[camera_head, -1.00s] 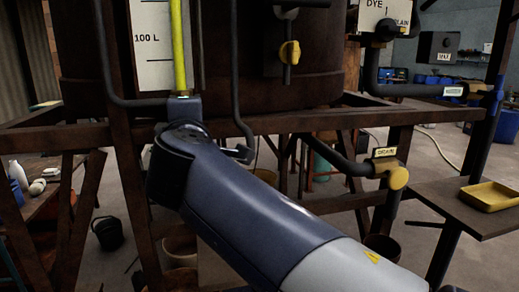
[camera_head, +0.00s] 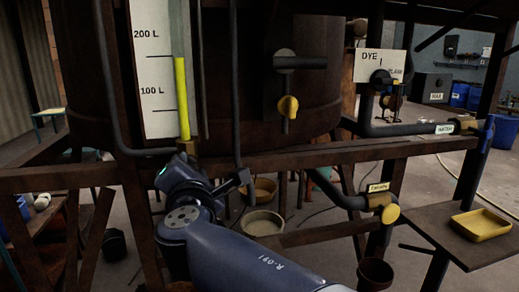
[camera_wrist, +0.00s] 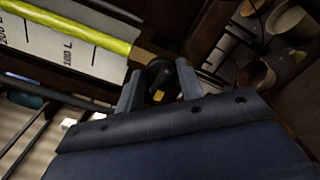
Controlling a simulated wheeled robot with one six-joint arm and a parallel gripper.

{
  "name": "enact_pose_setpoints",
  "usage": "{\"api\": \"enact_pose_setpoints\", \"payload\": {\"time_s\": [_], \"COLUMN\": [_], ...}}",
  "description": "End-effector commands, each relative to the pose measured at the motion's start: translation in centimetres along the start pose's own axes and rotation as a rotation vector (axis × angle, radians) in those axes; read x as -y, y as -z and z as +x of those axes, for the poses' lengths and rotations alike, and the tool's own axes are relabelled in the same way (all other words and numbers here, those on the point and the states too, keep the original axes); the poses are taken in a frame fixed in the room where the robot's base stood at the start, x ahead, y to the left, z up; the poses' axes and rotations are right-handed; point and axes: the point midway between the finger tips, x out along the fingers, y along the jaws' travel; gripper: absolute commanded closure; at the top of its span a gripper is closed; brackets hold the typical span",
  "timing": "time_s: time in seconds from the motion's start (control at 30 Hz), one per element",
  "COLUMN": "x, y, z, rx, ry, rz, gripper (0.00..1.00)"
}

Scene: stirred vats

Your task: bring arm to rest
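My arm (camera_head: 235,255) reaches up from the bottom of the head view, in front of the dark vat (camera_head: 230,70) and its brown frame. My gripper (camera_head: 243,181) is small and partly hidden by the wrist in that view. In the wrist view my gripper (camera_wrist: 158,82) has two grey fingers standing well apart, with nothing held between them. A dark rounded thing with a small yellow patch (camera_wrist: 158,96) shows beyond the gap; I cannot tell what it is.
The frame's crossbar (camera_head: 310,158) runs close behind my gripper. A yellow-filled level gauge (camera_head: 183,95) stands on the vat. A drain pipe with a yellow knob (camera_head: 390,213) and a shelf with a yellow tray (camera_head: 480,224) are at right. Bowls (camera_head: 262,223) stand below.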

Motion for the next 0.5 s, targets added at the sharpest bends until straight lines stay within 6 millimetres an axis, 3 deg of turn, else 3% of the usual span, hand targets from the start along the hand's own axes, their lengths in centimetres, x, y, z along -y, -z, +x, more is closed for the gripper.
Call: {"api": "enact_pose_setpoints", "payload": {"time_s": [0.5], "x": [-0.33], "y": [-0.02], "z": [0.0], "rx": [0.0], "ry": [-0.001], "rz": [-0.203], "gripper": [0.65]}}
